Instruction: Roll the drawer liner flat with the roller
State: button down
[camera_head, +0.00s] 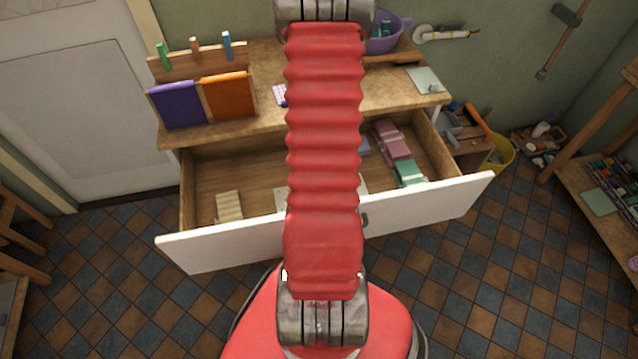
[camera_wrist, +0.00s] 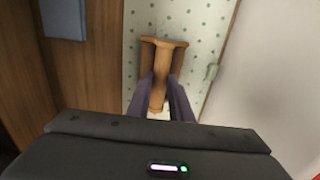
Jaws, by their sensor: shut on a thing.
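My gripper (camera_wrist: 161,95) is shut on the handle of a wooden roller (camera_wrist: 165,43) in the wrist view. The roller lies across the drawer liner (camera_wrist: 205,18), a pale sheet with green dots; I cannot tell whether it presses on it. The liner runs along the inside of the drawer front (camera_wrist: 270,70). In the head view the open drawer (camera_head: 430,203) shows below the worktop, but my red arm hides the gripper, the roller and nearly all of the liner.
The drawer holds a cream striped bundle (camera_head: 228,206) at left, a pink bundle (camera_head: 392,142) and a green bundle (camera_head: 410,173) at right. A blue item (camera_wrist: 63,18) lies left of the liner.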

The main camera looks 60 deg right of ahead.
jog(key=shift+s+d+f, duration=0.1)
jog(key=shift+s+d, duration=0.5)
jog(key=shift+s, duration=0.1)
jog(key=shift+s+d, duration=0.8)
jog(key=shift+s, duration=0.1)
jog(key=shift+s+d, duration=0.1)
jog(key=shift+s+d, duration=0.65)
jog(key=shift+s, duration=0.2)
jog(key=shift+s+d, duration=0.8)
jog(key=shift+s, duration=0.1)
jog(key=shift+w, duration=0.1)
